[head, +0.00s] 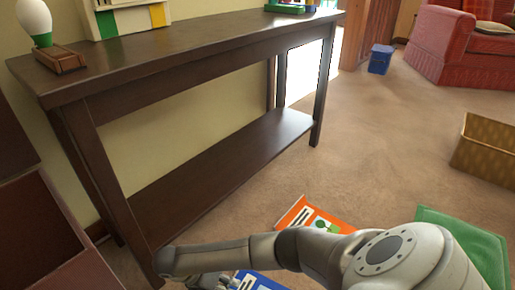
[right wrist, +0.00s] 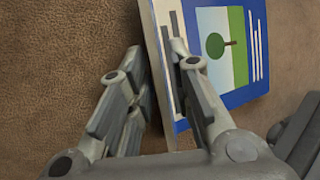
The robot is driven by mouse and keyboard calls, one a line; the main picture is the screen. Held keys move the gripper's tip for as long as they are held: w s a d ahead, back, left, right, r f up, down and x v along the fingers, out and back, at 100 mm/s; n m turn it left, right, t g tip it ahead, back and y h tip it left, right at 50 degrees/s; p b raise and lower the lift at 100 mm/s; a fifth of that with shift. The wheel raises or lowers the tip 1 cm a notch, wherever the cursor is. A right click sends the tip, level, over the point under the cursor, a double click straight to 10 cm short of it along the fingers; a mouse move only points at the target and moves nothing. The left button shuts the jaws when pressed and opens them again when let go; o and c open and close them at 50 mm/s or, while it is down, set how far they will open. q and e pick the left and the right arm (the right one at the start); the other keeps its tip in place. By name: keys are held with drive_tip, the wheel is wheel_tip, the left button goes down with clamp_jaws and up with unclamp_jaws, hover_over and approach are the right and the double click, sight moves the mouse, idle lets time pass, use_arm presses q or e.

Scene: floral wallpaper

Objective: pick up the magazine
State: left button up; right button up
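A blue magazine (head: 258,281) with a tree picture on its cover lies on the carpet at the bottom of the head view, partly hidden by my right arm. In the right wrist view the magazine (right wrist: 240,94) fills the upper right. My right gripper (right wrist: 156,54) is at its left edge. One finger is over the pale cover strip and the other is just outside the edge. The fingers are apart, and I see no firm hold. In the head view my right gripper (head: 212,281) is low beside the dark table. My left gripper is not in view.
An orange magazine or book (head: 312,215) and a green cushion-like item (head: 468,243) lie on the floor. A dark console table (head: 195,60) with a low shelf stands at left. A woven basket (head: 487,147) is at right. The carpet between is clear.

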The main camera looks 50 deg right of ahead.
clamp_jaws()
drive_tip(key=shift+r, duration=0.15)
